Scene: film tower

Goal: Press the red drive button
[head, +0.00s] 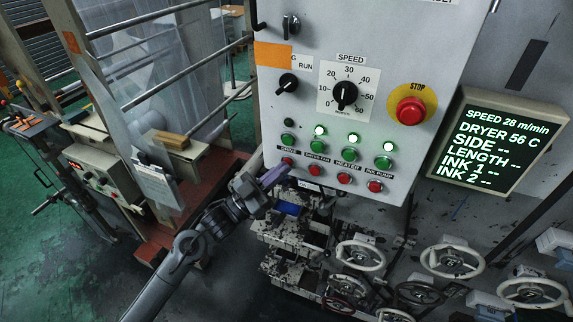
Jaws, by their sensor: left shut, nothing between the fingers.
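The red drive button (287,161) is the leftmost red button in the bottom row of the grey control panel (440,55), under the "DRIVE" label. Above it are a green button (288,140) and an unlit lamp (288,122). My left gripper (283,170) is shut and empty, with its purple-grey fingers pointing up and right. Its tips are right at the lower edge of the drive button. I cannot tell whether they touch it. My right gripper is not in view.
The red heater button (344,178) and others sit to the right, with lit lamps above. A stop button (411,110) and speed dial (344,95) are higher up. A display (497,140) reads 28 m/min. Handwheels (361,256) lie below the panel.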

